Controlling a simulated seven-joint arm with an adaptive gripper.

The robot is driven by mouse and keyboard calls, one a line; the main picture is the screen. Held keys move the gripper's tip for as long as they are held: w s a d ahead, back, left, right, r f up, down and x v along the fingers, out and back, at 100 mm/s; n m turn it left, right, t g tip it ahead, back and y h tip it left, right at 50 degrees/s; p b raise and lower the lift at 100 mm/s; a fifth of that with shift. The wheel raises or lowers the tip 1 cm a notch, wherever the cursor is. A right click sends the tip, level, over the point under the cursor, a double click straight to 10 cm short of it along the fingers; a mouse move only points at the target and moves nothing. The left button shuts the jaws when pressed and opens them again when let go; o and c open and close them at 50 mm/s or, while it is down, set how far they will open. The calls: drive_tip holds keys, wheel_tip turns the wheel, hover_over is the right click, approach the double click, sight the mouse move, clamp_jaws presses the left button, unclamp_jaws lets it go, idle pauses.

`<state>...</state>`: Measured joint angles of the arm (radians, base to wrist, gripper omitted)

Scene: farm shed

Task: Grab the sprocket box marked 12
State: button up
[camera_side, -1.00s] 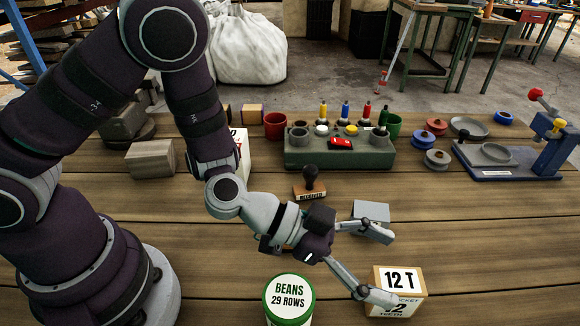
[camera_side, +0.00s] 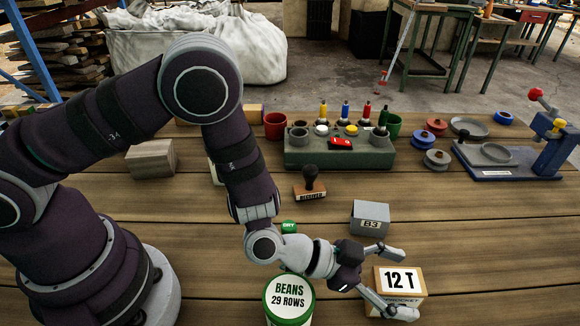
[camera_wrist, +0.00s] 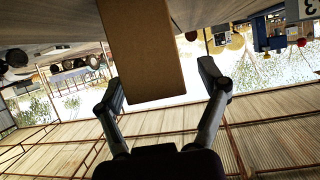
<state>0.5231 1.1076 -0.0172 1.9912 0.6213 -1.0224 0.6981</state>
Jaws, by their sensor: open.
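The sprocket box (camera_side: 400,281) is a tan carton with a white label reading "12 T". It stands on the table at the front right in the side view. My gripper (camera_side: 409,285) is open, with its fingers spread near the box and the near finger in front of its lower face. In the wrist view the plain brown side of the box (camera_wrist: 142,50) shows large, between and beyond the tips of my gripper (camera_wrist: 166,80). The fingers appear apart from it.
A grey box marked E3 (camera_side: 370,218) stands just behind my gripper. A tub labelled "BEANS 29 ROWS" (camera_side: 289,298) stands to the left. A stamp (camera_side: 310,184), a green tray (camera_side: 340,150) and a blue stand (camera_side: 510,160) are farther back. The table right of the sprocket box is clear.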

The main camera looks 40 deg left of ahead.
drive_tip(key=shift+c, duration=0.4)
drive_tip(key=c, duration=1.2)
drive_tip(key=shift+c, duration=0.2)
